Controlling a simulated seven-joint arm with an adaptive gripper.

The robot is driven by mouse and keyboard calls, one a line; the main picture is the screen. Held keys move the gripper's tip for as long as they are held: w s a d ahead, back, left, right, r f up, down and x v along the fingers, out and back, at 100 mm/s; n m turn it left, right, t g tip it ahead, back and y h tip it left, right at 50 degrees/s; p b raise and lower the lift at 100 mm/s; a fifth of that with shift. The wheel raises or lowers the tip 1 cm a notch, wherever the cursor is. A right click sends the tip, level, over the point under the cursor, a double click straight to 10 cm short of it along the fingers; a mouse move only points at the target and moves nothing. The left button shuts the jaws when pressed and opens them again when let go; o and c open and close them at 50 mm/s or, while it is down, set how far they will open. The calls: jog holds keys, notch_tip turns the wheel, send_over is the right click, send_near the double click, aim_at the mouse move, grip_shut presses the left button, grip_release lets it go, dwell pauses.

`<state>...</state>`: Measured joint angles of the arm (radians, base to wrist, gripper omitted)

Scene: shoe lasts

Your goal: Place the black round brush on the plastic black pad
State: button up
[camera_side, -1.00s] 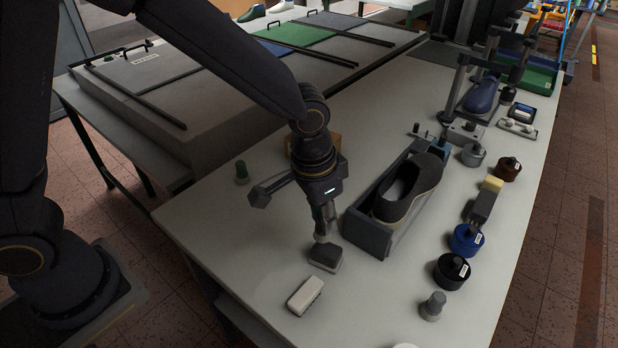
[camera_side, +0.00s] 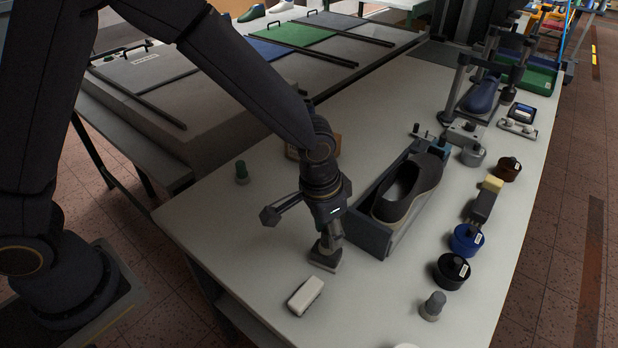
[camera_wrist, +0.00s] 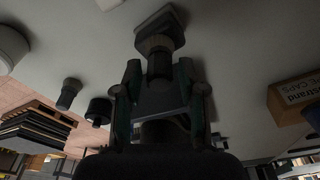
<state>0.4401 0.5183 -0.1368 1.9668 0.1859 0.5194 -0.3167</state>
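The plastic black pad (camera_side: 325,264) lies on the white table, a small dark block with a flat top; it also shows in the wrist view (camera_wrist: 172,14). What appears to be the black round brush (camera_wrist: 157,45), a dark short cylinder, stands at the pad between my fingers; I cannot tell whether it touches the pad. My gripper (camera_side: 326,243) points down just above the pad. In the wrist view its two fingers (camera_wrist: 158,72) are on either side of the brush. The dim view does not show whether they press on it. In the side view the fingers mostly hide the brush.
A white block (camera_side: 305,296) lies in front of the pad. A dark tray with a shoe (camera_side: 408,190) stands close on the right. Round tins, including a black one (camera_side: 451,271), line the right side.

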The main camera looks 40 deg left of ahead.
jog(key=shift+o, duration=0.4)
jog(key=shift+r, duration=0.3)
notch_tip(320, 180, up, 12)
jog(key=s+f, duration=0.1)
jog(key=s, duration=0.1)
jog(key=s+a+r+n+t, duration=0.1)
jog(key=s+a+r, duration=0.1)
jog(key=a+r, duration=0.35)
jog(key=s+a+r+n+t, duration=0.1)
jog(key=s+a+r, duration=0.15)
jog(key=a, duration=0.55)
jog(key=s+a+n+t, duration=0.2)
jog(key=s+a, duration=0.6)
jog(key=s, duration=0.1)
jog(key=shift+s+r+y, duration=0.25)
jog(key=shift+r+y, duration=0.1)
jog(key=shift+y, duration=0.05)
